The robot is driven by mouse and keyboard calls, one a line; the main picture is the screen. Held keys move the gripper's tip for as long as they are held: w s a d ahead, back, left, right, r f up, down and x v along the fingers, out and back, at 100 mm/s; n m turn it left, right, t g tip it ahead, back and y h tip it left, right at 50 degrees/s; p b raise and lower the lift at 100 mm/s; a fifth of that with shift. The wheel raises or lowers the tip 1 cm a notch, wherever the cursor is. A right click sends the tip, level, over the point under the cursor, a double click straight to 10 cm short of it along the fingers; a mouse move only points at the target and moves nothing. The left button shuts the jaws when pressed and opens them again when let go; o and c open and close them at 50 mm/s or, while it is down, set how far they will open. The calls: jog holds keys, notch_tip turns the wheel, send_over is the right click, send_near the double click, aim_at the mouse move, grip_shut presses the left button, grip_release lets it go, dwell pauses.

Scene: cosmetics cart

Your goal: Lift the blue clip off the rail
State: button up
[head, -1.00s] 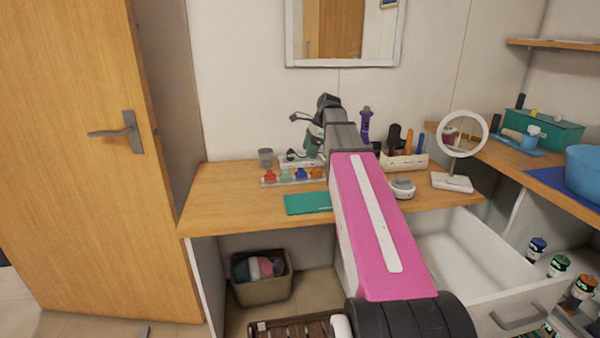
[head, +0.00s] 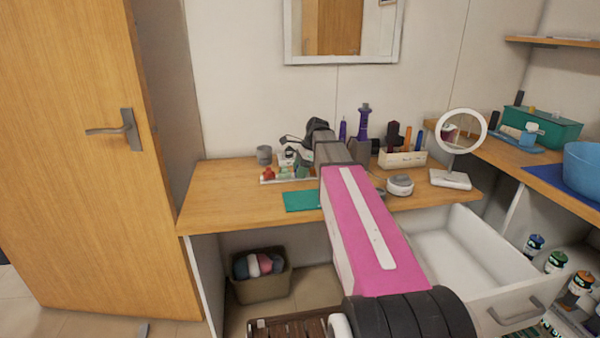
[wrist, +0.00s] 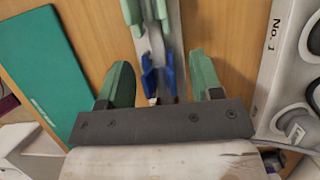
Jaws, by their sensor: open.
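The blue clip (wrist: 168,78) sits on the pale rail (wrist: 152,45) in the wrist view. My gripper (wrist: 160,65) is open, with one green finger on each side of the clip and a gap on both sides. A light green clip (wrist: 143,10) is farther along the rail. In the head view, my gripper (head: 302,162) is over the right part of the rail (head: 264,182) and hides the blue clip. A red clip (head: 268,174) and a green clip (head: 285,173) show to its left.
A teal mat (head: 302,201) lies in front of the rail; it is at left in the wrist view (wrist: 42,75). A white piece marked "No. 1" (wrist: 272,70) is close on the right. A grey cup (head: 264,155) stands behind the rail. An open drawer (head: 480,305) juts out at right.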

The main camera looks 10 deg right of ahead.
jog(key=shift+c, duration=0.3)
jog(key=c, duration=1)
